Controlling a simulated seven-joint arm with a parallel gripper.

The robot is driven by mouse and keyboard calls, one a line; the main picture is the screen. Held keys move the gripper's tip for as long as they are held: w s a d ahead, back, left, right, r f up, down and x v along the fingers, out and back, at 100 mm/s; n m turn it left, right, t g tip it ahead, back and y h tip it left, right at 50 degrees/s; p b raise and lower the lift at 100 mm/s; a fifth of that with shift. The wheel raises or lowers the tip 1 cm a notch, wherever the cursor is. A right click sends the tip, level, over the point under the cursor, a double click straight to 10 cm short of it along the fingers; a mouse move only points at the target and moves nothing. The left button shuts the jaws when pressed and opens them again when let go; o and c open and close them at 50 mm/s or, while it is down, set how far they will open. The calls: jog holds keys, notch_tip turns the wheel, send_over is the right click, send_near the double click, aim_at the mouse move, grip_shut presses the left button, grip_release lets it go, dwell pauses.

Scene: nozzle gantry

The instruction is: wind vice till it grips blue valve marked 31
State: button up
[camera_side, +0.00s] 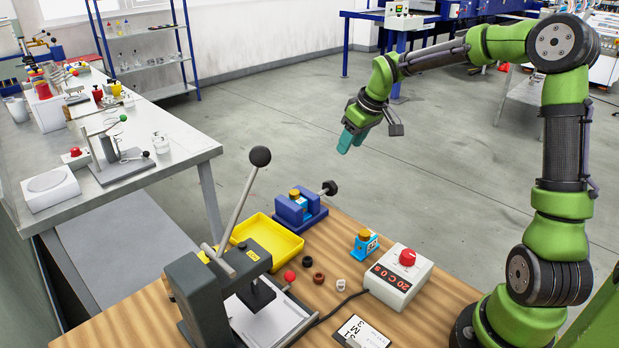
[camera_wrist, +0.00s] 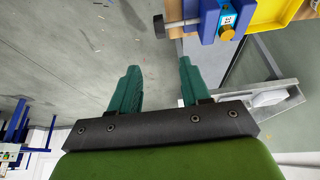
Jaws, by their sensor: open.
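The blue vice (camera_side: 301,214) stands near the far edge of the wooden bench, with a crank ending in a black knob (camera_side: 330,188). A blue valve (camera_side: 298,200) with a brass top sits between its jaws; I cannot tell whether they touch it. In the wrist view the vice (camera_wrist: 208,20), its knob (camera_wrist: 159,26) and this valve (camera_wrist: 227,19) show at the top. A second blue valve (camera_side: 367,246) stands on the bench. Neither valve's number is legible. My gripper (camera_side: 353,139) is open and empty, raised beyond the bench edge; its teal fingers (camera_wrist: 156,75) point toward the vice.
A yellow tray (camera_side: 266,238) sits beside the vice. A grey lever press (camera_side: 205,295) with a tall handle stands nearer. A control box (camera_side: 398,279) with a red knob and several small rings lie on the bench. The air around the crank is clear.

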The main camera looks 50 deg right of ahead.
aim_at(330, 182)
jog(key=x, duration=1.6)
jog(key=shift+f, duration=0.2)
grip_shut()
